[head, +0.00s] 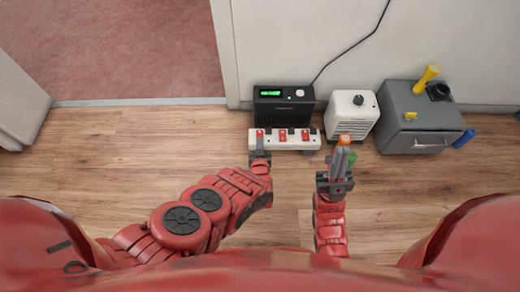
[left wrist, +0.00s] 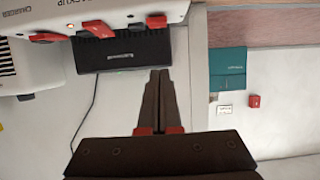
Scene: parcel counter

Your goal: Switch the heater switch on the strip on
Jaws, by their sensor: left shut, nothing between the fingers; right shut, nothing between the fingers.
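A white power strip (head: 271,146) with several red switches lies in front of a black box with a green display. In the left wrist view the strip (left wrist: 75,14) shows upside down at the top; "CHARGER" is readable at its left, another label is cut off, and I cannot read a heater label. My left gripper (head: 260,134) is shut and empty at the strip's left end, over or by the leftmost switch; contact is unclear. Its fingers (left wrist: 160,74) point toward the black box in the wrist view. My right gripper (head: 344,150) is shut and empty, right of the strip.
The black box (head: 284,108) stands by the wall, with a white heater-like box (head: 352,117) and a grey cabinet (head: 405,125) to its right. Orange and green (head: 352,159) bits show by my right gripper. Wooden floor at left is clear.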

